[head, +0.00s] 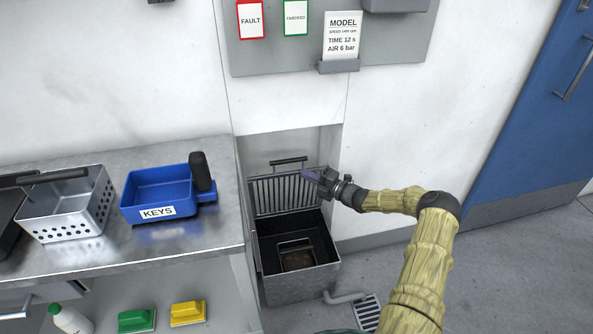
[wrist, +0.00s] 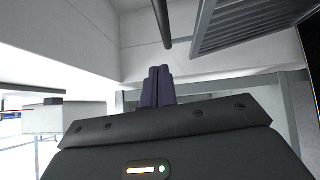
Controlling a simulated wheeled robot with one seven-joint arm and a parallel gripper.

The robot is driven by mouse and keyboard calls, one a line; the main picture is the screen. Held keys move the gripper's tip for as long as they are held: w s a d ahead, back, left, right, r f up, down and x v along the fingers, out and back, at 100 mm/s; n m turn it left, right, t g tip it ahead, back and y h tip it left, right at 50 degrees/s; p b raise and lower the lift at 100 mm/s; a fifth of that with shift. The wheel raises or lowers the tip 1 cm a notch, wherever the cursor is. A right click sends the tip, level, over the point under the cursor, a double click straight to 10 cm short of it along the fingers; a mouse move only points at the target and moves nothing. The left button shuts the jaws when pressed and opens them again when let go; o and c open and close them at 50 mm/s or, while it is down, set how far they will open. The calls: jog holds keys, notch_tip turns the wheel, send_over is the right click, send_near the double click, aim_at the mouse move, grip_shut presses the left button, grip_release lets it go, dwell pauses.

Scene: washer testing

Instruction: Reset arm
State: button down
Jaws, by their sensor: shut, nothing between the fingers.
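My gripper (head: 310,176) is in the middle of the head view, on the end of my arm reaching in from the lower right. Its fingers point left, in front of the raised slatted lid (head: 285,194) of a metal floor bin (head: 300,287). In the wrist view its dark purple fingertips (wrist: 158,86) are together, with nothing between them. The lid's slats (wrist: 255,25) show at the top right of that view, and a dark bar (wrist: 161,22) hangs ahead of the fingers. I cannot tell whether the gripper touches the lid.
The steel counter (head: 120,255) at left holds a perforated basket (head: 68,212) and a blue KEYS tray (head: 158,196). A grey panel (head: 400,45) with signs is on the wall above. A blue door (head: 530,120) stands at right. A floor drain (head: 366,312) lies beside the bin.

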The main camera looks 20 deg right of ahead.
jog(key=shift+s+d, duration=0.25)
jog(key=shift+s, duration=0.15)
jog(key=shift+w+a, duration=0.15)
jog(key=s+a+r+n+g+h, duration=0.25)
jog(key=s+a+n+g, duration=1)
jog(key=n, duration=0.65)
jog(key=s+d+r+n+t+h, duration=0.1)
jog(key=s+r+n+h, duration=0.45)
jog(key=s+n, duration=0.7)
jog(key=s+d+r+n+h, duration=0.1)
jog(key=s+r+n+h, duration=0.45)
jog(key=s+n, duration=0.7)
notch_tip(320, 180, up, 26)
jog(key=n+y+p, duration=0.1)
jog(key=p, duration=2.3)
jog(key=shift+w, duration=0.3)
